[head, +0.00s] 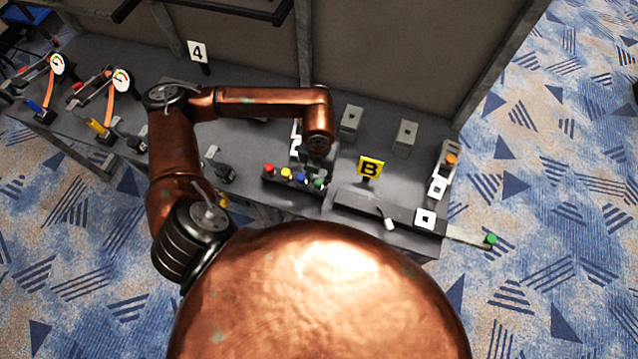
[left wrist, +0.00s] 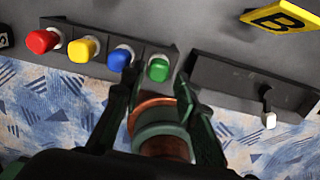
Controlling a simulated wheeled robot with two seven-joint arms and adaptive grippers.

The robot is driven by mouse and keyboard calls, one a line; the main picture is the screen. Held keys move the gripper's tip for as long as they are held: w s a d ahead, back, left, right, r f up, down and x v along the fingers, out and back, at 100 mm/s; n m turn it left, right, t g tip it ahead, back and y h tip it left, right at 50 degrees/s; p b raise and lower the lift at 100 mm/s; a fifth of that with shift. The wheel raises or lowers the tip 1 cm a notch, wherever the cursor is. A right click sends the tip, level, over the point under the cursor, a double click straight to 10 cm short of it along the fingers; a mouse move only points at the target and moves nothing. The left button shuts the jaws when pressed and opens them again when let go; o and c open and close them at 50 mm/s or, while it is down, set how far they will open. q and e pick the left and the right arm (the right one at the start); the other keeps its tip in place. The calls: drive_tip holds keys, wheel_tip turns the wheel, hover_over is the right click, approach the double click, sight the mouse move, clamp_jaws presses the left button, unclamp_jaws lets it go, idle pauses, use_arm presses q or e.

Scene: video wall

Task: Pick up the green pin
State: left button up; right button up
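The green pin (head: 319,184) is at the right end of a short row with red, yellow and blue pins in a dark rack. In the left wrist view the green pin (left wrist: 158,69) stands in the rack, its rounded cap showing. My left gripper (left wrist: 158,82) is open, its two dark fingers apart on either side just below the pin in the picture. I cannot tell whether they touch it. In the head view my left gripper (head: 318,172) is mostly hidden under the copper wrist. My right gripper is not in view.
The red (left wrist: 42,41), yellow (left wrist: 80,49) and blue (left wrist: 120,58) pins stand to the left of the green one. A yellow B sign (head: 370,167) stands behind a dark box with a white-tipped lever (head: 389,222). Another green knob (head: 490,239) is at the far right.

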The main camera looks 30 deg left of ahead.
sight(318, 181)
use_arm(q)
wheel_tip(318, 181, down, 4)
drive_tip(key=shift+s+f, duration=0.15)
drive_tip(key=c, duration=0.6)
clamp_jaws()
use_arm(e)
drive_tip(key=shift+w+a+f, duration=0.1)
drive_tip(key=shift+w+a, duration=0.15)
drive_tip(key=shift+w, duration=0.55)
